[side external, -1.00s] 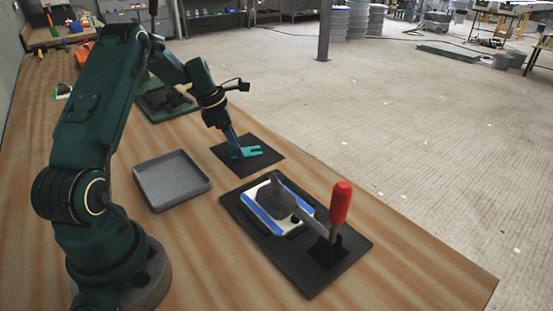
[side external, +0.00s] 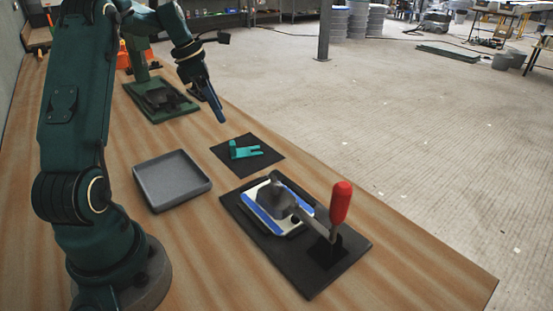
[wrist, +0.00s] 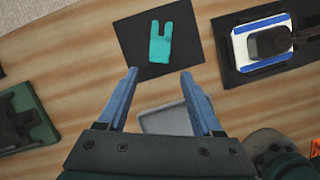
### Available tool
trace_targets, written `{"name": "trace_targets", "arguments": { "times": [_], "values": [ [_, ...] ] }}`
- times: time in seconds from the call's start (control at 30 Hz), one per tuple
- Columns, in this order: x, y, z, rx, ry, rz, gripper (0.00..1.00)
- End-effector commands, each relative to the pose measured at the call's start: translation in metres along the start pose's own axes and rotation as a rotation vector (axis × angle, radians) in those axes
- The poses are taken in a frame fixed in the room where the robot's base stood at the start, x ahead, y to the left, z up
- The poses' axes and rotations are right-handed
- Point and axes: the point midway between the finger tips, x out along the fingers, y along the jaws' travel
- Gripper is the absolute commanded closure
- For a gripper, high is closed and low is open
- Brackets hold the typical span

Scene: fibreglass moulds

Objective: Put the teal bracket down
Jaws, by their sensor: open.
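The teal bracket (side external: 244,150) lies on a black square mat (side external: 268,165) on the wooden table. It also shows in the wrist view (wrist: 161,45), its two prongs pointing up in the picture, with mat bare around it. My gripper (side external: 219,118) is above and behind the bracket in the side view, clear of it. In the wrist view my gripper (wrist: 158,72) has its two blue fingers wide apart with nothing between them, and the bracket lies beyond the fingertips.
A grey tray (side external: 139,180) stands left of the mat. A toggle clamp with a red handle (side external: 341,203) presses on a blue-edged white block on a dark base plate (side external: 305,285) in front. A green-based fixture (side external: 150,116) stands behind. Bare table lies between them.

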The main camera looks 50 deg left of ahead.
Motion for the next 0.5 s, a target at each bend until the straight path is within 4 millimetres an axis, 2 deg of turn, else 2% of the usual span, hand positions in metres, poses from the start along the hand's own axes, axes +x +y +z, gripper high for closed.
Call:
{"name": "trace_targets", "arguments": {
  "times": [0.13,0.23,0.4,0.5],
  "values": [
    [-0.01,-0.011,0.008,0.086,0.006,0.007,0.33],
    [-0.02,-0.036,0.023,0.286,0.02,0.018,0.33],
    [-0.041,-0.106,0.046,0.823,0.057,0.049,0.33],
    [-0.05,-0.148,0.049,1.158,0.079,0.068,0.33]
  ]
}}
